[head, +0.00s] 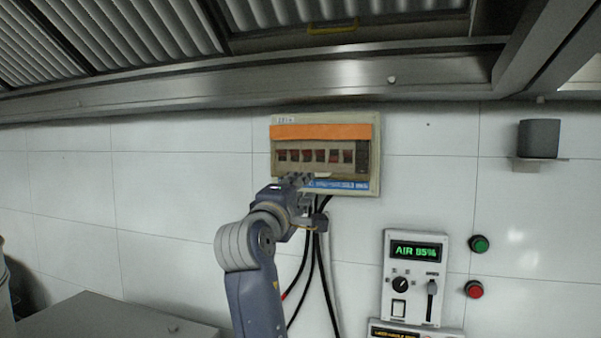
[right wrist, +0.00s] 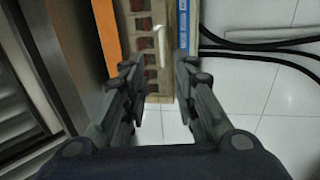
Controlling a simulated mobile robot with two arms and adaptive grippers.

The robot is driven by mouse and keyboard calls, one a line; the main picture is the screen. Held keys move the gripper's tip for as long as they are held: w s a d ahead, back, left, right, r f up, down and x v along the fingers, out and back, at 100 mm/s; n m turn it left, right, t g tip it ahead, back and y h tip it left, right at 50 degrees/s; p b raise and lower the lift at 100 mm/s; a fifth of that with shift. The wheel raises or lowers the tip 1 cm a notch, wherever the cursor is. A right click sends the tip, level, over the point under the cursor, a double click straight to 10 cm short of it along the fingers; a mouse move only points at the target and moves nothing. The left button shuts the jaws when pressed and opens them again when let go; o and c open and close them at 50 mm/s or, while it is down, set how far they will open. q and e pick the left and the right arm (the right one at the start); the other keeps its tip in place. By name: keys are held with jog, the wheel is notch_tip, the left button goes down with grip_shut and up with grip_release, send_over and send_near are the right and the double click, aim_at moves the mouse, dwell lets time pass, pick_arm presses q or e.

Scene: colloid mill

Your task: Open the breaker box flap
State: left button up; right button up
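The breaker box (head: 375,152) is a beige box on the white tiled wall, with an orange strip (head: 320,132) above a row of dark red switches and a blue label below. I cannot make out a separate flap edge or whether a clear flap covers the switches. My right gripper (head: 308,188) is at the box's lower edge and hides part of it. In the right wrist view the right gripper (right wrist: 158,72) is open and empty, its fingertips apart over the switch row and the blue label (right wrist: 184,25). Contact is unclear. My left gripper is not in view.
Black cables (head: 326,270) hang below the box beside my arm. A control panel (head: 387,280) with a green display, and green (head: 479,244) and red (head: 474,289) buttons, are at lower right. A metal hood (head: 300,82) overhangs above. Wall left of the box is clear.

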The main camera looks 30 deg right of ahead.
aim_at(318, 152)
pick_arm(q)
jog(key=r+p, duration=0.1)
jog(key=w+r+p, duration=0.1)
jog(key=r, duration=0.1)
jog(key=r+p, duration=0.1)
jog(key=p, duration=0.1)
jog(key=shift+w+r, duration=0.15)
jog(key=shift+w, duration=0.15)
pick_arm(e)
jog(key=x, duration=1)
jog(key=shift+w+f, duration=0.2)
jog(key=shift+w, duration=0.05)
grip_shut()
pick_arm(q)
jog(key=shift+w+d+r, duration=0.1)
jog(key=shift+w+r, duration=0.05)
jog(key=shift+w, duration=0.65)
pick_arm(e)
jog(key=shift+a, duration=0.1)
